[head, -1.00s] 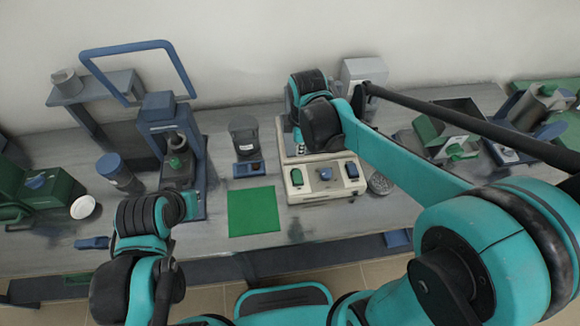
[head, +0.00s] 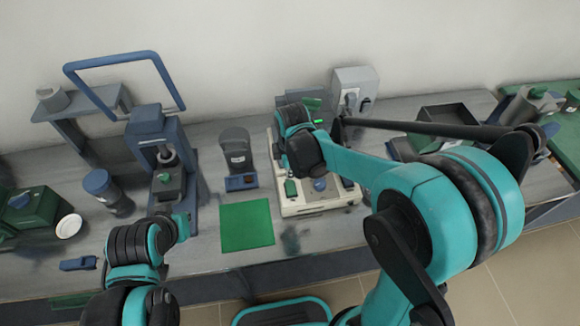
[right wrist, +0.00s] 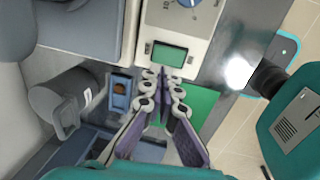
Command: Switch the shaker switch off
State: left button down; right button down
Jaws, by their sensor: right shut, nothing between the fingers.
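A cream bench machine (head: 312,205), which looks like the shaker, carries a green switch (head: 291,188) and a blue knob (head: 320,184) on its front panel. My right arm covers much of its back part. In the right wrist view the green switch (right wrist: 170,54) lies just beyond the fingertips of my right gripper (right wrist: 162,78). The gripper's two fingers are together and empty; I cannot tell whether they touch the switch. The switch's position is not clear.
A dark cup-like device (head: 238,158) with a blue base stands left of the machine. A green mat (head: 247,226) lies in front of it. A blue press-like stand (head: 150,125) is further left. A dark tray (head: 448,116) stands at the back right.

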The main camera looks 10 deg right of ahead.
aim_at(289, 185)
jog(key=f, duration=0.2)
jog(key=f+b, duration=0.1)
jog(key=f, duration=0.2)
jog(key=shift+w+f+b, duration=0.3)
jog(key=shift+w+b, duration=0.05)
jog(key=shift+w, duration=0.05)
jog(key=shift+w+f+g, duration=0.2)
jog(key=shift+f+g, duration=0.15)
jog(key=shift+g, duration=0.15)
jog(key=shift+s, duration=0.15)
